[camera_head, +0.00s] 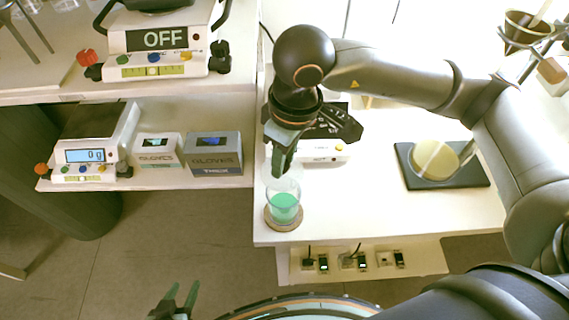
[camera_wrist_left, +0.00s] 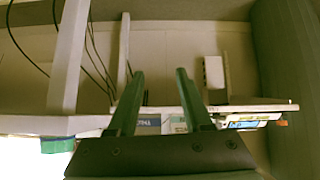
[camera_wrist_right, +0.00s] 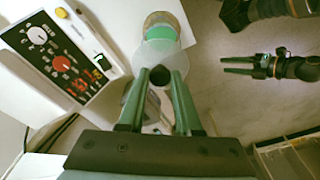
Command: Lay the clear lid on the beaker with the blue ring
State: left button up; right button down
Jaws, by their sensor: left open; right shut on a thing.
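My right gripper (camera_head: 283,172) is shut on the dark knob (camera_wrist_right: 160,76) of the clear lid (camera_wrist_right: 155,54), in the right wrist view. In the head view the lid (camera_head: 286,181) hangs pale and see-through just over a beaker (camera_head: 284,208). The beaker holds green liquid and stands upright on a round brown coaster near the table's front left corner. It also shows beyond the lid in the right wrist view (camera_wrist_right: 161,28). I cannot clearly make out a blue ring on it. My left gripper (camera_head: 178,298) is open and empty, low and away from the table.
A white device with knobs (camera_wrist_right: 62,58) stands behind the beaker, partly hidden by my right arm. A dark board with a yellow disc (camera_head: 435,160) lies further right. Scales and two glove boxes (camera_head: 213,155) stand on shelves at the left. The table between beaker and board is clear.

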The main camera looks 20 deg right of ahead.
jog(key=f+b, duration=0.1)
jog(key=b, duration=0.1)
jog(key=shift+b, duration=0.4)
pick_arm(q)
jog(key=shift+m+h, duration=0.3)
jog(key=shift+h, duration=0.1)
jog(key=shift+w+d+f+b, duration=0.45)
jog(key=shift+d+f, duration=0.25)
jog(key=shift+d, duration=0.05)
jog(key=shift+w+d+f+b, duration=0.4)
jog(key=shift+d+f+b, duration=0.05)
jog(key=shift+d+f, duration=0.25)
pick_arm(e)
jog(key=shift+s+r, duration=0.1)
jog(key=shift+r, duration=0.25)
jog(key=shift+f, duration=0.1)
